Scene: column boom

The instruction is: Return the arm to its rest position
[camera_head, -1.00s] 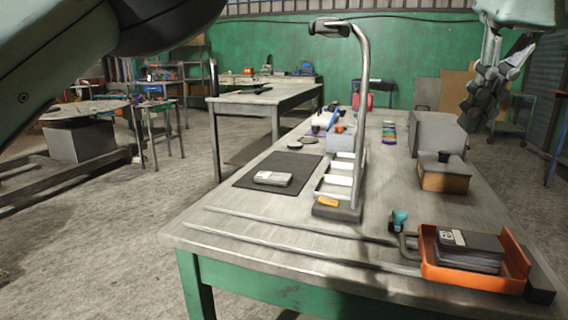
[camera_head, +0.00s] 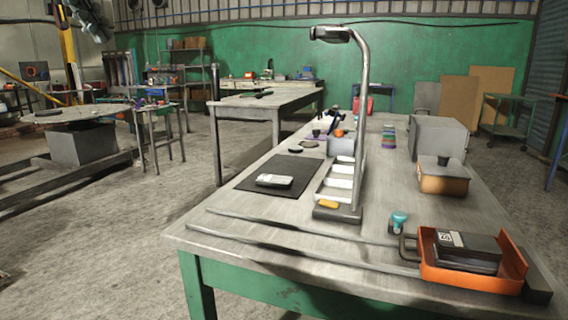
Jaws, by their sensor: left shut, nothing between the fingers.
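My left gripper (camera_head: 84,22) is at the top left edge of the head view, high up and far from the workbench. Its dark fingers are shut with nothing between them, and part of it is cut off by the frame's edge. My right gripper is not in view. The workbench (camera_head: 225,228) stands in front of me, clear of both arms.
On the bench are a lamp post (camera_head: 361,120), a black mat (camera_head: 250,182) with a pale device (camera_head: 274,181), an orange tray (camera_head: 470,279) holding dark boxes, a brown box (camera_head: 443,179) and a grey case (camera_head: 437,138). Open floor lies left of the bench.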

